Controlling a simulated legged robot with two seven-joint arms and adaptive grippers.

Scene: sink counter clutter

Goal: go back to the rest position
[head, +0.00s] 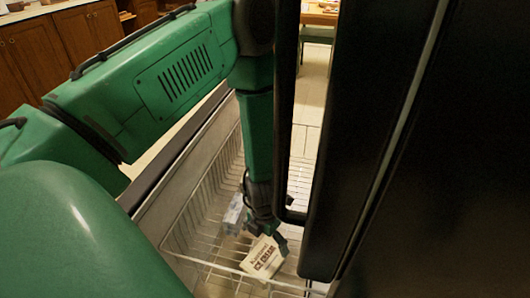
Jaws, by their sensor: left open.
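My left arm comes in from the left and bends down into a white wire basket (190,200) in a pulled-out drawer. My left gripper (275,238) is low in the basket, small and partly hidden by its own wrist. It is open. A cream-coloured carton with "ICE CREAM" lettering (262,258) lies tilted in the basket right beside the gripper. I cannot tell whether they touch. My right gripper is out of view.
A pale grey packet (235,215) lies in the basket to the left of my wrist. A large black door (440,180) with a long dark handle (287,120) stands close on the right of my arm. Wooden cabinets (60,50) are at the back left. Light floor tiles (312,105) show behind.

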